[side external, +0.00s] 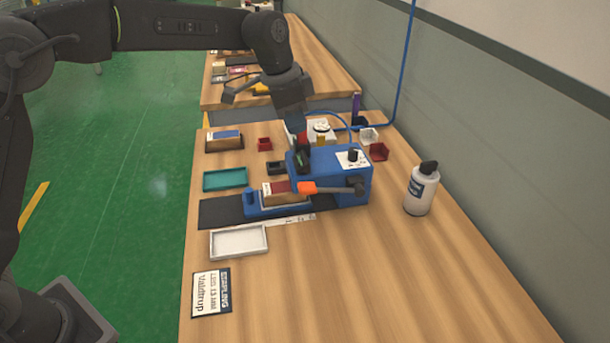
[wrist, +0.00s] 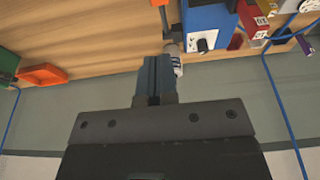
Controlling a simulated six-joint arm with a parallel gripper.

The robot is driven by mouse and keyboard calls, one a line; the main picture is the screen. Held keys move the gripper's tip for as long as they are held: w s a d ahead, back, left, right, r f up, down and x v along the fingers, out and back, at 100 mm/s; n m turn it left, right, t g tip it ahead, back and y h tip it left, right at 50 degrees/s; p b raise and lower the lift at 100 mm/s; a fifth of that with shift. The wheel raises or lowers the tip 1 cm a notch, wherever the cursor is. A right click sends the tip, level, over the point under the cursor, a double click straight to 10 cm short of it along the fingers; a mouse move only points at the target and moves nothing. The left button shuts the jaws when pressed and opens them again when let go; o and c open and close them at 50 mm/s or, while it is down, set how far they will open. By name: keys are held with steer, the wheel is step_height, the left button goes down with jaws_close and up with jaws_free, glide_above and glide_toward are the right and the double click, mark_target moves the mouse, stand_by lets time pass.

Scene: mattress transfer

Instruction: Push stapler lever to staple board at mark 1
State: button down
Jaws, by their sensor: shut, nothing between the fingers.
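The blue stapler machine (side external: 330,160) stands on the wooden bench; part of it shows at the top of the wrist view (wrist: 203,18). Its lever (side external: 335,189) has an orange end and lies roughly level across the machine's front. A board (side external: 285,192) with a dark red top patch sits in the blue holder at the machine's left. A white marked strip (side external: 290,220) runs in front; its marks are too small to read. My gripper (side external: 296,118) is above and behind the machine, apart from the lever. In the wrist view its fingers (wrist: 153,62) are together and empty.
A white bottle (side external: 421,190) stands right of the machine. A teal tray (side external: 225,179), a white tray (side external: 239,241) and a board in a holder (side external: 224,140) lie left. Small red bins (side external: 378,151) and a blue hose (side external: 403,60) are behind. The front right bench is clear.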

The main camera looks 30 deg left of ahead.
mark_target(299, 189)
steer(key=x, duration=1.3)
steer(key=shift+s+a+f, duration=0.1)
steer(key=shift+s+a, duration=0.25)
steer(key=shift+s, duration=0.05)
steer(key=shift+f, duration=0.45)
steer(key=f, duration=0.2)
steer(key=s+a+f, duration=0.1)
steer(key=shift+f, duration=0.25)
steer(key=shift+s+a+f+t+h, duration=0.15)
steer(key=shift+f+t+h, duration=0.25)
steer(key=shift+f, duration=0.95)
